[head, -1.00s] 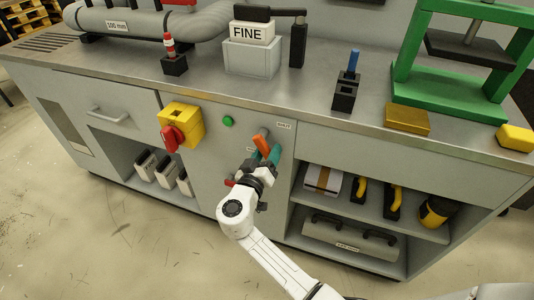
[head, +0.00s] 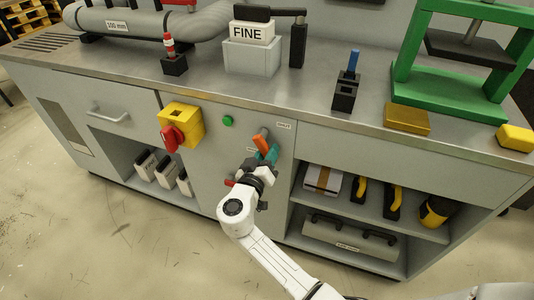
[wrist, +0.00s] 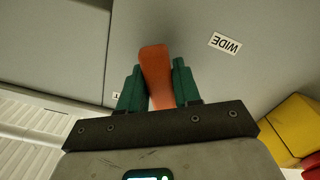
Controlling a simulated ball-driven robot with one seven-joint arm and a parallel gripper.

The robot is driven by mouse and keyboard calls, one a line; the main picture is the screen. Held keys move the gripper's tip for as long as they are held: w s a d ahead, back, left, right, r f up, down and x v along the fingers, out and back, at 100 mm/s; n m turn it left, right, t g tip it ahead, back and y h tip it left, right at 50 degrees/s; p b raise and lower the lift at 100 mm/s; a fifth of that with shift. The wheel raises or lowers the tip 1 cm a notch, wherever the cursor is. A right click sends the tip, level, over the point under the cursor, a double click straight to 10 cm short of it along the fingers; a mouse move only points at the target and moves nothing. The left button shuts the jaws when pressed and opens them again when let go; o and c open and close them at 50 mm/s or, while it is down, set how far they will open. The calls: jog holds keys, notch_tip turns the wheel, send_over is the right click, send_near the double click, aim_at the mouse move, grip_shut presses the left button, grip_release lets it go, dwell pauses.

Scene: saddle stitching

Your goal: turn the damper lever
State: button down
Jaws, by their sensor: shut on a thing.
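The orange damper lever (head: 261,138) sits on the grey cabinet front, below the worktop edge. In the wrist view the lever (wrist: 156,70) stands between my gripper's two green fingers. My gripper (head: 268,156) is shut on it, with the lever's upper part sticking out past the fingertips. A white label reading WIDE (wrist: 225,44) is upside down to the right of the lever in the wrist view. Another small label (head: 283,126) is right of the lever in the head view. The lever's lower part is hidden by my gripper.
A yellow box with a red knob (head: 181,127) and a green button (head: 228,120) are left of the lever. Open shelves (head: 345,205) with yellow-black tools are to the right. The worktop (head: 205,88) overhangs above. Floor in front is clear.

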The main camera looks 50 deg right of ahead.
dwell(0.3)
jog(key=shift+s+r+n, duration=0.2)
jog(key=shift+s+n, duration=0.1)
jog(key=shift+n, duration=0.6)
jog(key=shift+s+d+r+n+p, duration=0.15)
jog(key=shift+s+r+n+p, duration=0.15)
jog(key=shift+n, duration=0.7)
jog(key=shift+s+d+r+n+p, duration=0.1)
jog(key=shift+s+r+n+p, duration=0.2)
jog(key=shift+n, duration=0.7)
jog(key=shift+w, duration=0.1)
jog(key=c, duration=0.9)
grip_release()
jog(key=shift+r, duration=0.1)
jog(key=v, duration=1.1)
